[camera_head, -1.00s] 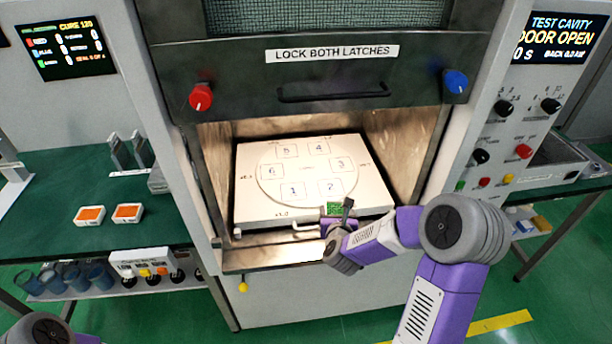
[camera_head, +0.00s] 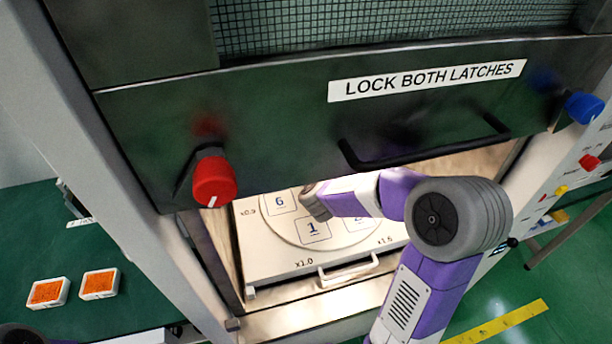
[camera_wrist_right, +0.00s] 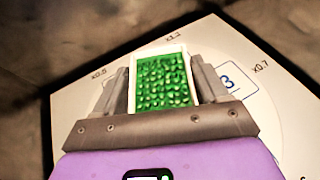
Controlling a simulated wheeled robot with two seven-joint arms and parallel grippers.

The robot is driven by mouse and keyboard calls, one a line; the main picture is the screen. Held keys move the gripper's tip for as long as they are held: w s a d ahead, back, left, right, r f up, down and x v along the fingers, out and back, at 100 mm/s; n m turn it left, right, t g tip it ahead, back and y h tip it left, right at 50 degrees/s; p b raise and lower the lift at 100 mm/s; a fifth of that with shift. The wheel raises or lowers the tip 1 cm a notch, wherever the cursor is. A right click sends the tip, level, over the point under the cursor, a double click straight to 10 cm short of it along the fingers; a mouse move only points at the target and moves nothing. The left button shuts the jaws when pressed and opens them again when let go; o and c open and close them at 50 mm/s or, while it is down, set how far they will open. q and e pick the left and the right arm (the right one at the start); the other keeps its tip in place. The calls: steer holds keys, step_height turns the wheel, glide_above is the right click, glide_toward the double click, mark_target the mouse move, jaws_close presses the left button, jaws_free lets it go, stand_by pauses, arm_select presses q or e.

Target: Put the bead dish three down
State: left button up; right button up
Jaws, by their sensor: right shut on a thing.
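The bead dish (camera_wrist_right: 163,80) is a small white rectangular dish full of green beads. My right gripper (camera_wrist_right: 163,70) is shut on it, with one grey finger on each side. In the head view my right arm reaches under the raised door into the cavity, and the gripper's tips and the dish are hidden there. The white tray (camera_head: 285,262) has a round plate with numbered squares; 6 and 1 show, and 2 is partly covered by my arm. In the wrist view a square marked 3 (camera_wrist_right: 228,82) lies just right of the dish. I cannot tell the dish's height above the plate. My left gripper is out of view.
The raised door (camera_head: 290,120) with its black handle (camera_head: 425,145) hangs over my right arm. A red knob (camera_head: 214,180) and a blue knob (camera_head: 583,107) flank it. Two orange-filled dishes (camera_head: 48,292) (camera_head: 99,283) lie on the green table at left.

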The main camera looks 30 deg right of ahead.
steer(key=shift+w+f, duration=0.15)
steer(key=shift+f, duration=0.1)
steer(key=f+b, duration=0.2)
steer(key=f, duration=0.3)
steer(key=shift+s+f, duration=0.2)
step_height(320, 180, down, 4)
steer(key=shift+f+b, duration=0.1)
steer(key=shift+b, duration=0.55)
steer(key=o, duration=1.2)
steer(key=shift+c, duration=0.2)
